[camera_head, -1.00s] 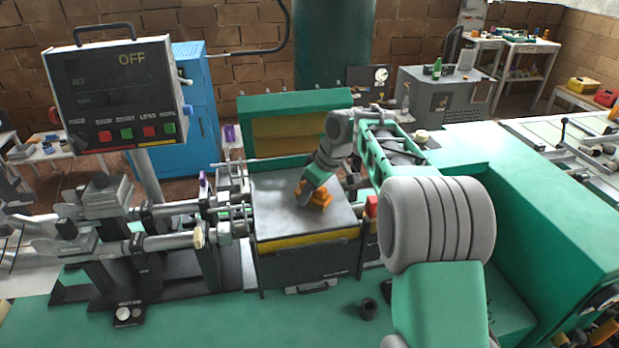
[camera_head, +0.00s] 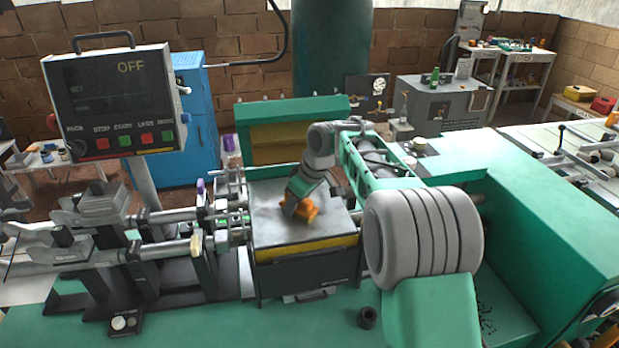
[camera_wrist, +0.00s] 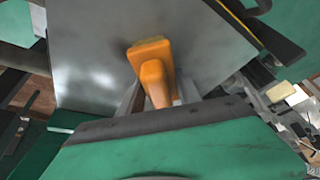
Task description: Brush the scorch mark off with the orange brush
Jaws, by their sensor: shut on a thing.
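The orange brush (camera_head: 307,211) is held in my gripper (camera_head: 291,212) over the grey metal plate (camera_head: 272,238) on top of the machine's box. In the wrist view the brush (camera_wrist: 154,70) points away from my gripper (camera_wrist: 158,100), whose fingers close on its handle. The brush is at or very near the plate; the exact contact is hidden. In the wrist view the plate (camera_wrist: 85,50) shows smudgy grey shading, darker around the brush. I cannot clearly tell the scorch mark from shadow or reflection.
A green lid (camera_head: 290,108) with a yellow inside stands open behind the plate. Metal rods and clamps (camera_head: 165,245) lie to the left, under a control panel reading OFF (camera_head: 115,103). A small dark cup (camera_head: 367,317) stands on the green surface in front.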

